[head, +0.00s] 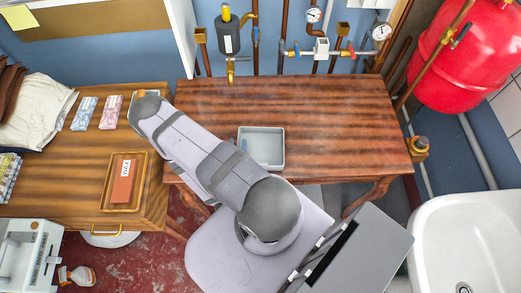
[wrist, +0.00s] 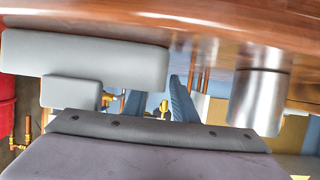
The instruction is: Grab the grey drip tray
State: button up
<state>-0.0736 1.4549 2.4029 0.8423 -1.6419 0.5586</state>
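The grey drip tray (head: 262,148) sits on the wooden table near its front edge in the head view. It is shallow, light grey and empty, and my arm crosses its lower left corner. In the wrist view the room appears upside down; a light grey box (wrist: 95,60) at upper left, against the wood, looks like this tray. The left finger is partly hidden behind the grey box.
A silver cylinder (wrist: 258,100) stands against the wood in the wrist view. Pipes and gauges (head: 322,47) line the back wall. A side cabinet (head: 80,160) at left holds a wooden tray (head: 106,203) with a brown block. The table's right half (head: 350,125) is clear.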

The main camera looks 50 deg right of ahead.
grip_shut()
jog(key=shift+r, duration=0.15)
notch_tip(320, 180, up, 10)
jog(key=p, duration=0.8)
jog(key=shift+p, duration=0.4)
